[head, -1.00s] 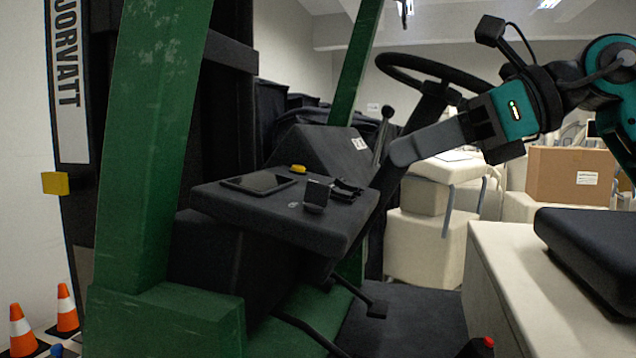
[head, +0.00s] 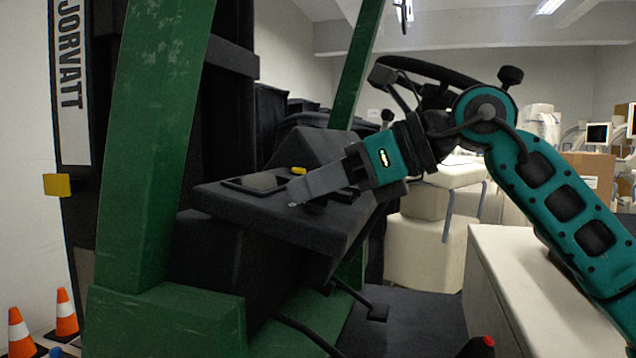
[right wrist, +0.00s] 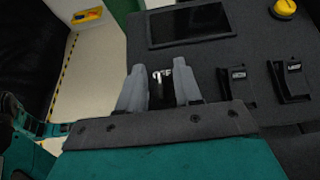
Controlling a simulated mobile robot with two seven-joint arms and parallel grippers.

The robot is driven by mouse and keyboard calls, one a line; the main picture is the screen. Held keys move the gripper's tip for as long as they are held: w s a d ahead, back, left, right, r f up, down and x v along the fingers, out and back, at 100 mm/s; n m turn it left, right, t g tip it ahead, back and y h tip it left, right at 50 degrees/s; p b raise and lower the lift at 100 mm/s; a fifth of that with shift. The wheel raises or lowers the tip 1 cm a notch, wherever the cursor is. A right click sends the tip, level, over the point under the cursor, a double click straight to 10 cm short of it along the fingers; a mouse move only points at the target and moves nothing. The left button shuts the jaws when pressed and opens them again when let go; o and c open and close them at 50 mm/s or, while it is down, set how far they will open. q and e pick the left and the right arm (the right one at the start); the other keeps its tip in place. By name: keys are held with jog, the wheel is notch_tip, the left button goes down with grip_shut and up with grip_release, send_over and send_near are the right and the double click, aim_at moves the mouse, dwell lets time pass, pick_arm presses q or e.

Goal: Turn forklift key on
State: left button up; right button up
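The forklift key (right wrist: 161,74) is a small silvery piece on the black dashboard (right wrist: 215,65). In the right wrist view it shows between the two grey fingertips of my right gripper (right wrist: 159,72). The fingers are apart, with a gap on both sides of the key, and point down at the panel. In the head view the right gripper (head: 292,197) reaches in from the right over the dashboard's front edge, and its finger hides the key there. Whether a finger touches the key is unclear. My left gripper is not in view.
A dark flat screen (right wrist: 191,25) lies just beyond the fingertips. Two black switches (right wrist: 236,84) and a yellow button (right wrist: 284,8) are to the right. The steering wheel (head: 440,70) is above my right arm. A green post (head: 165,140) stands at the left.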

jog(key=shift+c, duration=0.2)
jog(key=c, duration=0.6)
